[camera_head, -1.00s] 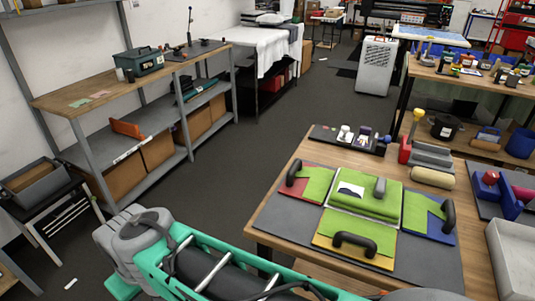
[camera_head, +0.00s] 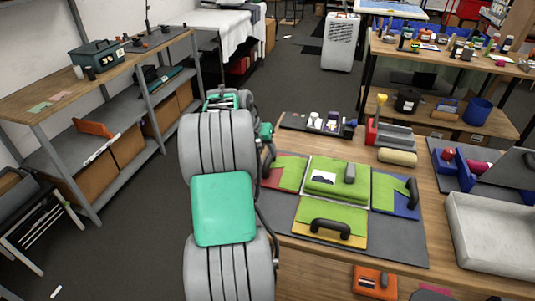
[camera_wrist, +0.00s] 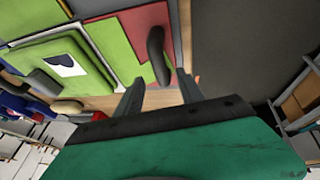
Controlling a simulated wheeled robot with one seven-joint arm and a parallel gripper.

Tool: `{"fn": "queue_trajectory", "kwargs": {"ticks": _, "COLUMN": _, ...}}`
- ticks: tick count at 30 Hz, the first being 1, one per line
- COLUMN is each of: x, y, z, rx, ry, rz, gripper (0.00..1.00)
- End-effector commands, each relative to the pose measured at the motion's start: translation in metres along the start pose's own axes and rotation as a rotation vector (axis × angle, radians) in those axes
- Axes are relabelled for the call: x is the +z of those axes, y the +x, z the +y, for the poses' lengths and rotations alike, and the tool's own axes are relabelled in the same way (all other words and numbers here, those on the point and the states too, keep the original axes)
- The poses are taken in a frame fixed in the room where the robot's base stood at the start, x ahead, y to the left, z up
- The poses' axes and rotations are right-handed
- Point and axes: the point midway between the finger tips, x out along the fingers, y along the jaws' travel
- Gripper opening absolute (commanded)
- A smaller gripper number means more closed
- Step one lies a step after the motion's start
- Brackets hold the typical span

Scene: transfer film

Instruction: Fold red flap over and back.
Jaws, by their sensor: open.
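The folding board (camera_head: 378,249) lies on the wooden table, with green-covered flaps around a raised green centre panel (camera_head: 335,189). The red flap (camera_head: 274,181) is at its left side, lying flat outward, with green material over part of it. Its black upright handle (camera_wrist: 157,55) shows clearly in the wrist view; my arm partly covers it in the head view. My gripper (camera_wrist: 160,93) is open and empty, its fingers pointing toward the red flap's outer edge and handle, apart from the handle. In the head view my arm hides the fingers.
The yellow flap (camera_head: 345,240) and blue flap (camera_head: 395,203) also have handles. A dark tray (camera_head: 295,121) with small items stands behind the board. A grey box (camera_head: 495,235) stands at the right.

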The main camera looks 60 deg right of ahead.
Motion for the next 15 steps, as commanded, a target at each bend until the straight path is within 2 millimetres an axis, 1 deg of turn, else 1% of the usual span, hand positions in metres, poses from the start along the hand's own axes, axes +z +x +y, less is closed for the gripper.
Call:
{"fn": "queue_trajectory", "kwargs": {"ticks": 1, "x": 0.000, "y": 0.009, "z": 0.002, "rx": 0.002, "ry": 0.000, "rz": -0.004, "gripper": 0.45}}
{"fn": "queue_trajectory", "kwargs": {"ticks": 3, "x": 0.000, "y": 0.022, "z": 0.001, "rx": 0.001, "ry": 0.001, "rz": -0.003, "gripper": 0.45}}
{"fn": "queue_trajectory", "kwargs": {"ticks": 6, "x": 0.000, "y": 0.035, "z": 0.000, "rx": -0.001, "ry": -0.001, "rz": -0.002, "gripper": 0.45}}
{"fn": "queue_trajectory", "kwargs": {"ticks": 9, "x": 0.000, "y": 0.042, "z": 0.000, "rx": -0.001, "ry": -0.001, "rz": 0.000, "gripper": 0.45}}
{"fn": "queue_trajectory", "kwargs": {"ticks": 15, "x": 0.000, "y": 0.043, "z": -0.001, "rx": -0.002, "ry": -0.001, "rz": 0.001, "gripper": 0.45}}
